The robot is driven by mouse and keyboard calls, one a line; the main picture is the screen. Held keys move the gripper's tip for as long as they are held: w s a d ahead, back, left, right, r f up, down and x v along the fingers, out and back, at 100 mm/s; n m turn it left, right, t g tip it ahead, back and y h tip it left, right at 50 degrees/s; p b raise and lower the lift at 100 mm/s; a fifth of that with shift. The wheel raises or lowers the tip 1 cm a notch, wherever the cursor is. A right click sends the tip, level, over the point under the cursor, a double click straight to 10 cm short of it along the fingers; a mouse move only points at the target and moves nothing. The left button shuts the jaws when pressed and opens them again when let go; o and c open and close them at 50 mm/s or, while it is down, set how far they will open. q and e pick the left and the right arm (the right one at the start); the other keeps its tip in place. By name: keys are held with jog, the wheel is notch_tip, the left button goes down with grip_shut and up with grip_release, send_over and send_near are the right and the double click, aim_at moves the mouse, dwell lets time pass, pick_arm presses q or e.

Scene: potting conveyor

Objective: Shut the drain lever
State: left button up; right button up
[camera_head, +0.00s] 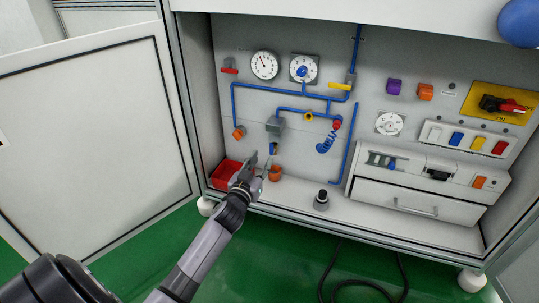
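My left gripper (261,163) reaches into the open cabinet, low on the left. Its fingers are apart and nothing shows between them. Just above the fingertips, a small blue part (273,148) hangs under a grey block (275,126) on the blue piping. I cannot tell which part is the drain lever. Other handles on the panel are a red one (229,70) at upper left, a yellow one (341,87) on the pipe and an orange one (239,132) at the pipe's lower left end. The gripper's contact with the blue part is unclear. My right gripper is not in view.
A red bin (222,174) and an orange pot (275,173) stand on the cabinet floor beside the gripper. The open door (95,145) borders the left.

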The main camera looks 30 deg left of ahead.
aim_at(271, 145)
pick_arm(q)
jog(key=b+x, duration=0.2)
jog(key=x, duration=0.4)
jog(key=shift+w+f+b, duration=0.15)
jog(key=shift+b, duration=0.25)
jog(key=shift+b+x, duration=0.3)
jog(key=shift+x, duration=0.5)
jog(key=shift+c, duration=0.4)
grip_shut()
